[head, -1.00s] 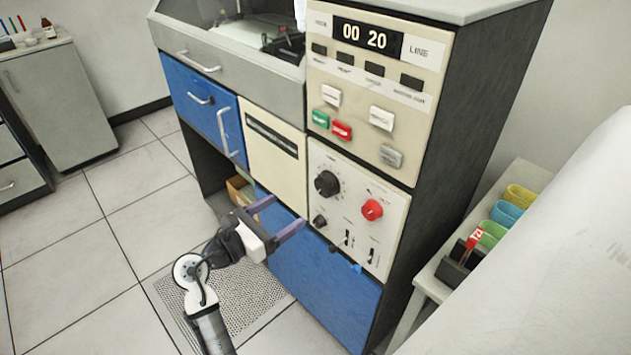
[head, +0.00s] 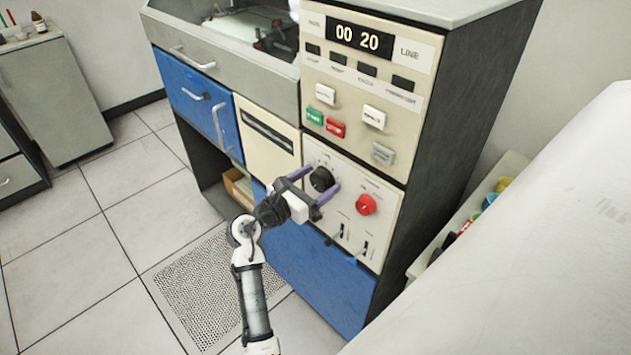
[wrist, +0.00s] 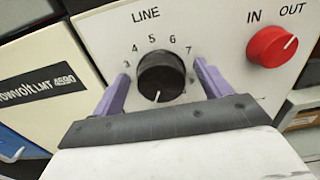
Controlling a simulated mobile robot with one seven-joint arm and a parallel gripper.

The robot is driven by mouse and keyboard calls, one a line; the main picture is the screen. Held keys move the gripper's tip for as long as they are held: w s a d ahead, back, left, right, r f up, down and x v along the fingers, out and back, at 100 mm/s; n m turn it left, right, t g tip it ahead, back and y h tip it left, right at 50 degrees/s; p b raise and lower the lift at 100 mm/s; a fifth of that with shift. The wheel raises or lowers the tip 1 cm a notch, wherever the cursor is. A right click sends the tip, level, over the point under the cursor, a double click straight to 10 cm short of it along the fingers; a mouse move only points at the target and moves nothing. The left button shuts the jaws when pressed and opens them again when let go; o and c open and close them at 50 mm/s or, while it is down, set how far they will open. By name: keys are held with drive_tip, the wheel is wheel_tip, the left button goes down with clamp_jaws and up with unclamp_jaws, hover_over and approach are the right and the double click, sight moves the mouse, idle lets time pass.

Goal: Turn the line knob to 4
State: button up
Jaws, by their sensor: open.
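The line knob is a round black dial (wrist: 163,80) on the cream panel under the word LINE. Numbers 3 to 7 show around its upper side, with 4 (wrist: 134,48) at the upper left; lower markings are partly hidden. A white mark on the knob points down, slightly left, in the wrist view. My gripper (wrist: 160,71) is open, its purple fingers on the left and right of the knob with small gaps visible. In the head view the knob (head: 321,179) sits between the fingertips of my gripper (head: 322,177).
A red IN/OUT knob (wrist: 271,46) is close to the right of my right finger. Small switches (head: 343,230) lie below on the same panel. The display (head: 360,38) reads 00 20. A blue drawer with a handle (head: 217,128) is to the left.

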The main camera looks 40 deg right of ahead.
drive_tip(key=c, duration=1)
